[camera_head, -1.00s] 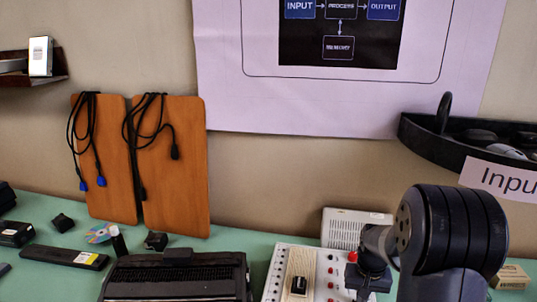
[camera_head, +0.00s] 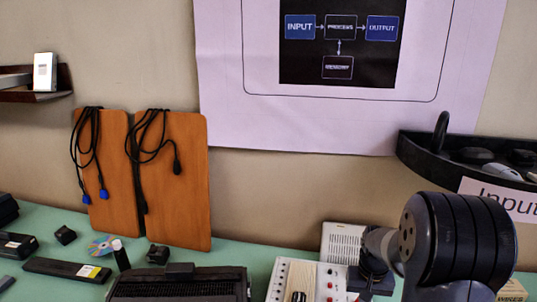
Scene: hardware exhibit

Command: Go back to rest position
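My arm shows at the lower right as a thick black and grey joint, with a narrower link reaching left over the table. My gripper's fingers cannot be made out in this view, so I cannot see whether they hold anything. The link's dark end is in front of a white panel with red buttons (camera_head: 283,283) and a pale vented box (camera_head: 342,240) on the green table (camera_head: 225,258).
A black slotted device (camera_head: 180,284) stands at the front. Small black boxes (camera_head: 65,235) and a flat black bar (camera_head: 66,269) lie left. Orange boards (camera_head: 185,205) with black cables lean on the wall. A dark shelf (camera_head: 420,155) juts out at right.

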